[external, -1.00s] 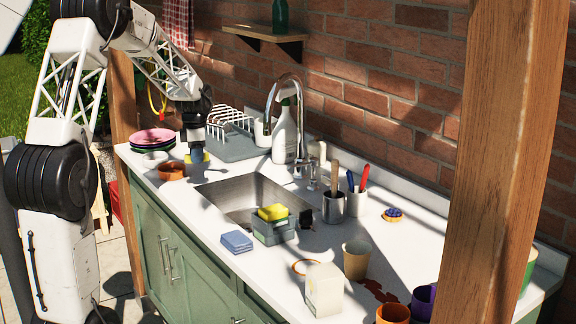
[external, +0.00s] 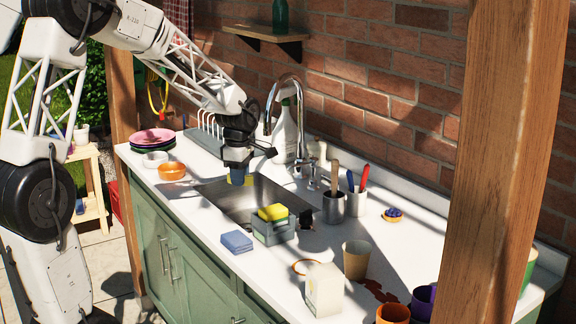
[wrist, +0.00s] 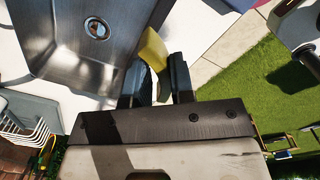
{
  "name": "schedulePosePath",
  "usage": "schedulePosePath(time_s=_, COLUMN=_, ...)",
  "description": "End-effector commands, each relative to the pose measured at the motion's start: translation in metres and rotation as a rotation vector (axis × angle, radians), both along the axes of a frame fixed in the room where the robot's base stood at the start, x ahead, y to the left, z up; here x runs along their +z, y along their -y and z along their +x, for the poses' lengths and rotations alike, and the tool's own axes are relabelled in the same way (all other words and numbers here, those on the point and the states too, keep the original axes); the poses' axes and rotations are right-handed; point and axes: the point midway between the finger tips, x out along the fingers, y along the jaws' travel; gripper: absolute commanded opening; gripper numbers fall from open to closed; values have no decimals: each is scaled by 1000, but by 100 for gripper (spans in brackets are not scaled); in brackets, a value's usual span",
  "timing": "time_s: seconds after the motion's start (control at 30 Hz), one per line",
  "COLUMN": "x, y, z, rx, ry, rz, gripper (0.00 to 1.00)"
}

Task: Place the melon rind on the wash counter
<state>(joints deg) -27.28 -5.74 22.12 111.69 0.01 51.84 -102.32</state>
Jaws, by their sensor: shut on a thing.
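My gripper (external: 238,168) is shut on the melon rind (external: 248,180), a yellow-green curved piece. The rind also shows between the dark fingers in the wrist view (wrist: 153,48), its far end sticking out past the fingertips. In the external view my gripper hangs over the back left part of the sink and hides most of the rind. The wash counter (external: 270,276) is a white top on green cabinets, with a steel sink (external: 228,205) set in it. The sink with its drain also shows in the wrist view (wrist: 75,50).
A grey caddy with a yellow sponge (external: 272,213) stands at the sink's front right edge. Blue cloths (external: 237,241) lie before it. The tap (external: 300,120) rises behind the sink. Orange bowl (external: 172,171) and stacked plates (external: 153,137) are at left. Bare counter shows around the cloths.

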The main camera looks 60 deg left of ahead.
Motion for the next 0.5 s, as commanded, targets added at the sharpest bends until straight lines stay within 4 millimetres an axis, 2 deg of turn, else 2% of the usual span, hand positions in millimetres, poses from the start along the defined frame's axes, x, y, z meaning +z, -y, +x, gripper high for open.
schedulePosePath(time_s=0.1, x=0, y=32, z=-5, rx=-70, ry=0, rz=0, gripper=0)
schedulePosePath(time_s=0.5, x=-2, y=126, z=-32, rx=-300, ry=-1, rz=0, gripper=0)
